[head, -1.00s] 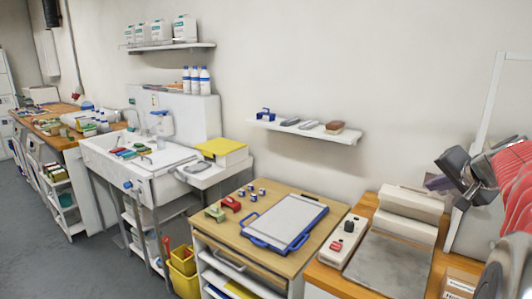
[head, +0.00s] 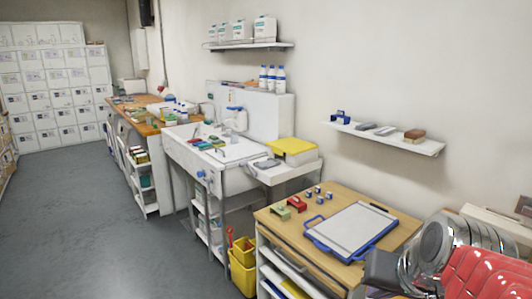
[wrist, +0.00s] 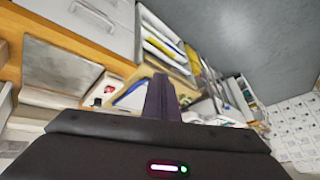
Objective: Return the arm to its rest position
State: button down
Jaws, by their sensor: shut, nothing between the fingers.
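My gripper (wrist: 162,97) shows in the wrist view as dark fingers pressed together, with nothing between them. Behind them is the dark gripper body with a small lit indicator. In the head view my arm is at the lower right, with its red cover and metal joint in front of the workbench end. A dark part of it hangs near the right edge of the wooden table; the fingertips cannot be made out there.
A wooden table (head: 285,236) carries a blue-framed board (head: 352,230) and small red and green items. A sink (head: 225,150), yellow bins (head: 243,270) and a wall shelf (head: 385,137) stand beyond. Lockers (head: 55,85) line the far left. Grey floor (head: 110,235) is clear at left.

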jog(key=s+a+f+n+g, duration=0.1)
jog(key=s+a+f+n, duration=0.2)
jog(key=s+a+f, duration=0.2)
jog(key=s, duration=0.3)
jog(key=shift+a+f+n, duration=0.25)
jog(key=shift+n, duration=0.05)
dwell(0.3)
